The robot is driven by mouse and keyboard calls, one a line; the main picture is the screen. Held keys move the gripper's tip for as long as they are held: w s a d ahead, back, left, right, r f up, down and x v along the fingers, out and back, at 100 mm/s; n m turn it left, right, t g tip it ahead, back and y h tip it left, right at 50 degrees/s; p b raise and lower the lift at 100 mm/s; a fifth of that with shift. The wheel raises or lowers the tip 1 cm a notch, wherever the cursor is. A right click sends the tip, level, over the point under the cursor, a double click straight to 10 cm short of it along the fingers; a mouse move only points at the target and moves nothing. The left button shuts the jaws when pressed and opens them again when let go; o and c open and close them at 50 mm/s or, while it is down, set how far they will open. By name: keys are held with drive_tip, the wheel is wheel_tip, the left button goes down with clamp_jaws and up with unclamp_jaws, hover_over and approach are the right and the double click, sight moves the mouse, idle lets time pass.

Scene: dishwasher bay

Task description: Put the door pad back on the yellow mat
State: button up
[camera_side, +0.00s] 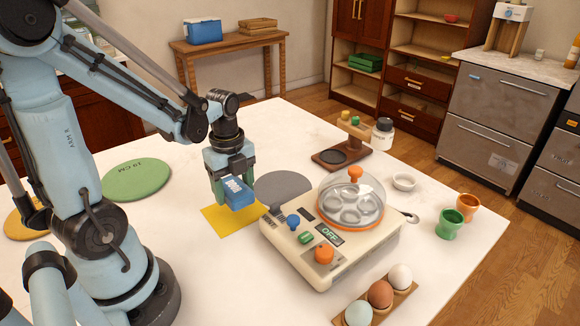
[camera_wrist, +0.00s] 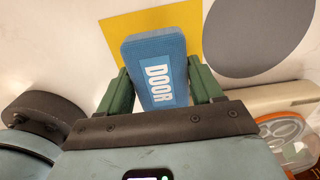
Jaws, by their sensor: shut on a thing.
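The door pad (camera_side: 237,193) is a blue block with a white-lettered "DOOR" label. My gripper (camera_side: 231,175) is shut on it and holds it near the yellow mat. In the wrist view the pad (camera_wrist: 158,70) sits between the two green fingers of my gripper (camera_wrist: 157,90), its label facing the camera. The yellow mat (camera_side: 238,222) lies flat on the white table, partly hidden behind the pad. The mat also shows beyond the pad in the wrist view (camera_wrist: 125,25). The pad appears to be above the mat; the exact gap is hard to tell.
A grey round mat (camera_side: 285,186) lies right of the yellow mat. A cream egg cooker (camera_side: 330,245) with a clear domed lid stands close at right. Several eggs (camera_side: 380,294) sit in a holder in front. A green round mat (camera_side: 136,180) lies at left.

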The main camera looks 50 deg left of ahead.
drive_tip(key=shift+f, duration=2)
drive_tip(key=o, duration=0.9)
drive_tip(key=shift+f, duration=0.15)
drive_tip(key=shift+o, duration=0.2)
